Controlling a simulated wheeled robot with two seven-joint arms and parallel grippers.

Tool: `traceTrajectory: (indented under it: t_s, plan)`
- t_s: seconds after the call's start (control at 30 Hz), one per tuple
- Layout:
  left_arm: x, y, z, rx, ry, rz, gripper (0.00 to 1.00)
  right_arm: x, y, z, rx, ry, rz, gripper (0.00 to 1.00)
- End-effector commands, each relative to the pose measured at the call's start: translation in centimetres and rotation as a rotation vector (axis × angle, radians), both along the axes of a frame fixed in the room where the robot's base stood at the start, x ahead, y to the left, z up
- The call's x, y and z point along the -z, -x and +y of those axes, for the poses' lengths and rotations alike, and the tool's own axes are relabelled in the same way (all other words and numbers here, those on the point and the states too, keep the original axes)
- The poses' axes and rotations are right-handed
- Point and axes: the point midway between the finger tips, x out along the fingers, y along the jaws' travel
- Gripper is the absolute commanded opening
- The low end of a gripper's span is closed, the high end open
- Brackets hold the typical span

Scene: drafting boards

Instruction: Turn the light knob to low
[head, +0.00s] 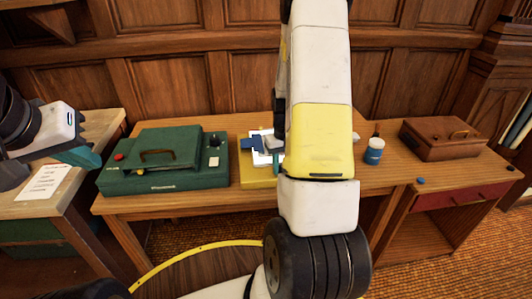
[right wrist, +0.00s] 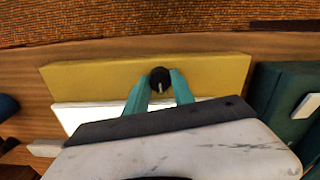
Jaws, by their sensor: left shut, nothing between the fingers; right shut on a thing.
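A black round knob (right wrist: 160,76) with a pale pointer line sits on the front face of a yellow box (right wrist: 215,72). The line points toward the bottom of the right wrist view. The teal fingertips of my right gripper (right wrist: 160,86) are closed on the knob from both sides. My left gripper (head: 88,158) is shut and empty at the far left, above the side table.
A green case (head: 165,180) stands left of the yellow box. A white and blue jar (head: 374,152) and a brown case (head: 440,138) stand to the right. A paper sheet (head: 45,182) lies on the left table. Bare wood shows in front of the jar.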

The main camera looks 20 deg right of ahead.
Motion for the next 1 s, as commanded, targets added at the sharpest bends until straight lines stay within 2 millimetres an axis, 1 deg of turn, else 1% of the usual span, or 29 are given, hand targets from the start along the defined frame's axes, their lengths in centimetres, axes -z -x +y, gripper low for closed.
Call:
traceTrajectory:
  t_s: [0.2,0.63,0.67,0.7,1.0]
  plan:
    - [0.00,0.00,0.00,0.000,0.000,0.000,0.00,-0.11,-0.12,-0.07,0.041,0.001,-0.003,0.00]
    - [0.00,0.00,0.00,0.000,0.000,0.000,0.00,-0.12,-0.13,-0.08,0.047,0.001,-0.004,0.00]
    - [0.00,0.00,0.00,0.000,0.000,0.000,0.00,-0.12,-0.13,-0.08,0.047,0.001,-0.004,0.36]
    - [0.00,0.00,0.00,0.000,0.000,0.000,0.00,-0.11,-0.13,-0.08,0.047,0.001,-0.004,0.39]
    - [0.00,0.00,0.00,0.000,0.000,0.000,0.00,-0.18,-0.07,-0.03,0.046,0.000,-0.002,0.39]
